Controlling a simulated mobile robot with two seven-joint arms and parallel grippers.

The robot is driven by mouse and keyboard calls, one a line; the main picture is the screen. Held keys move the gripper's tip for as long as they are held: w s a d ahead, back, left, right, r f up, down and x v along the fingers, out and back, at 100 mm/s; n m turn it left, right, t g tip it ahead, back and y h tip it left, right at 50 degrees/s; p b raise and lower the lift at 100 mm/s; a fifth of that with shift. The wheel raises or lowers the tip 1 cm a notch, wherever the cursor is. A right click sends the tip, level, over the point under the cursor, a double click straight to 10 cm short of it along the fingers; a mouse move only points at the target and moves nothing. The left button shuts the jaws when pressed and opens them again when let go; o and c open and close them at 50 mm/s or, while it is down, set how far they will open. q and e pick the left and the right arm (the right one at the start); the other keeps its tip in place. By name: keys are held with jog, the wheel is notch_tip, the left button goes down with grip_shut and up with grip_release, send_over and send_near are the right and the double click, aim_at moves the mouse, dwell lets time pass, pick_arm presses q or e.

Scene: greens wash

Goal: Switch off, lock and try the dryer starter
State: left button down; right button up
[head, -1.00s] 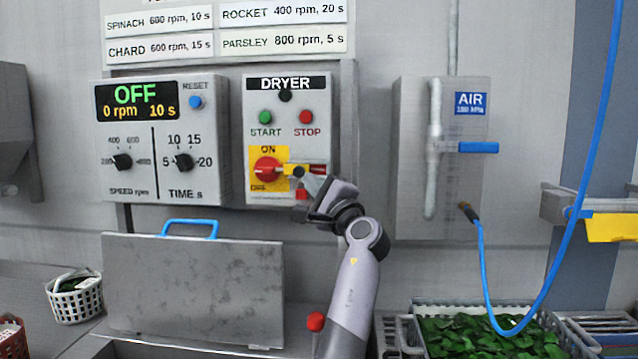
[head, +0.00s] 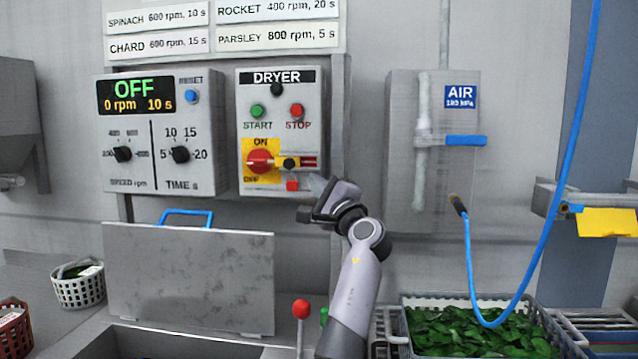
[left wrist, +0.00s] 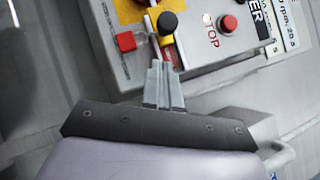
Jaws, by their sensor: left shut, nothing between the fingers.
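The grey dryer starter box (head: 323,120) has a green START button (head: 257,111), a red STOP button (head: 296,110) and a red rotary switch (head: 261,161) on a yellow ON/OFF plate. I cannot clearly tell where the switch points. Right of it is a black knob (head: 289,163) on a yellow and red bar; the knob also shows in the left wrist view (left wrist: 168,23). A small red block (head: 292,185) is below the knob, also in the wrist view (left wrist: 125,41). My left gripper (head: 312,184) is shut and empty, just right of the block; its fingertips (left wrist: 165,68) are below the knob.
The control box (head: 220,145) at left reads OFF, 0 rpm, 10 s. A blue-handled grey lid (head: 190,280) stands below. At right are a blue air valve handle (head: 465,141), a hanging blue hose (head: 545,235) and a crate of greens (head: 475,300). A red-topped lever (head: 301,310) stands left of my arm.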

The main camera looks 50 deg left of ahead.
pick_arm(q)
jog(key=b+v, duration=0.2)
jog(key=v, duration=0.8)
jog(key=shift+d, duration=0.1)
